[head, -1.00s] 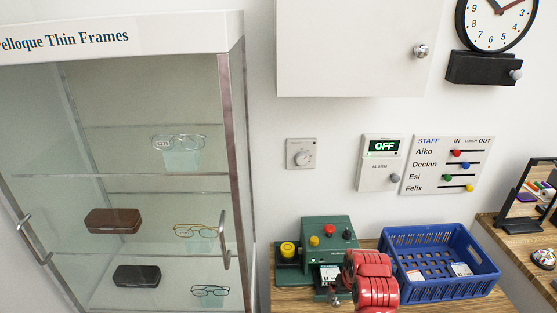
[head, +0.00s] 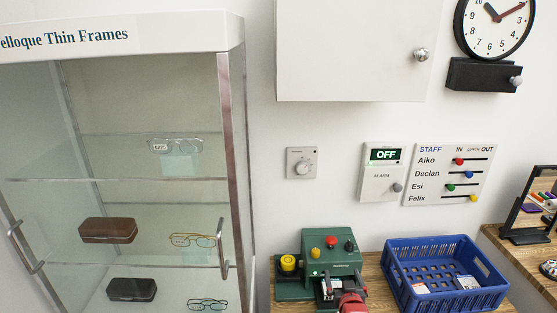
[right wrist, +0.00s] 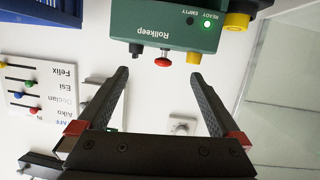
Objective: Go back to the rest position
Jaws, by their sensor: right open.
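My right gripper (head: 328,286) is low in the head view, in front of the green machine (head: 318,262), with only its dark fingers and some red parts showing at the bottom edge. In the right wrist view the gripper (right wrist: 158,76) is open, with nothing between its two dark fingers. That view is upside down and shows the green machine (right wrist: 165,25), labelled Rollkeep, beyond the fingertips. My left gripper is not in view.
A blue crate (head: 398,288) with several tags stands right of the machine on the wooden counter (head: 372,268). A glass display cabinet (head: 233,130) with spectacles and cases stands left. A white wall cupboard (head: 345,50) hangs above. The wall between cupboard and counter is partly clear.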

